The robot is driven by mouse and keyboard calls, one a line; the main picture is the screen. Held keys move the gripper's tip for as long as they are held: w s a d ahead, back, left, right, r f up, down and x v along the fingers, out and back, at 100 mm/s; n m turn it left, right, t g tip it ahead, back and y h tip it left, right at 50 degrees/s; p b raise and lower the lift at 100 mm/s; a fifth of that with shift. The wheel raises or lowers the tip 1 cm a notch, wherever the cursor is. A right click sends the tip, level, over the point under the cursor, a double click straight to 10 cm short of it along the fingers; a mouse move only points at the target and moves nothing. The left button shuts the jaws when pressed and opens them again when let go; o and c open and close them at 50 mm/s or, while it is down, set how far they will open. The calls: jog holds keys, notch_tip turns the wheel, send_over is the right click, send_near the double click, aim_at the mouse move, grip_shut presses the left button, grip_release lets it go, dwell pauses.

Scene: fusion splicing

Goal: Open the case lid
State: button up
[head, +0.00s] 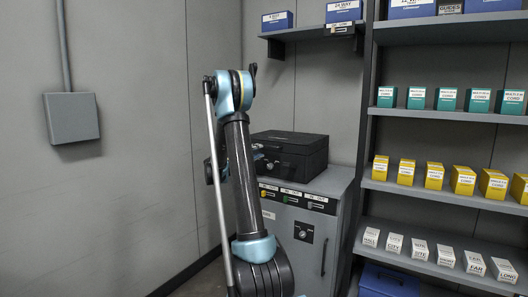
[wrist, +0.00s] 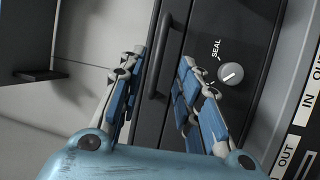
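The black case (head: 300,150) sits on top of a grey cabinet in the head view, its lid (head: 290,138) down. In the wrist view its dark front (wrist: 245,35) is close, with a bar handle (wrist: 158,60) and a round grey knob (wrist: 231,75) marked SEAL. My gripper (wrist: 163,63) is open, its blue-padded fingers on either side of the handle in the picture. I cannot tell whether they touch it. In the head view my arm hides most of the gripper and the case's left end.
The grey cabinet (head: 301,228) has labelled switches and a knob on its front. Shelves (head: 440,114) with teal, yellow and white boxes stand at the right. A grey wall box (head: 71,118) hangs at the left. A blue case (head: 389,281) lies on the lowest shelf.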

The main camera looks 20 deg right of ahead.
jog(key=x, duration=0.6)
jog(key=shift+d, duration=0.25)
jog(key=shift+w, duration=0.1)
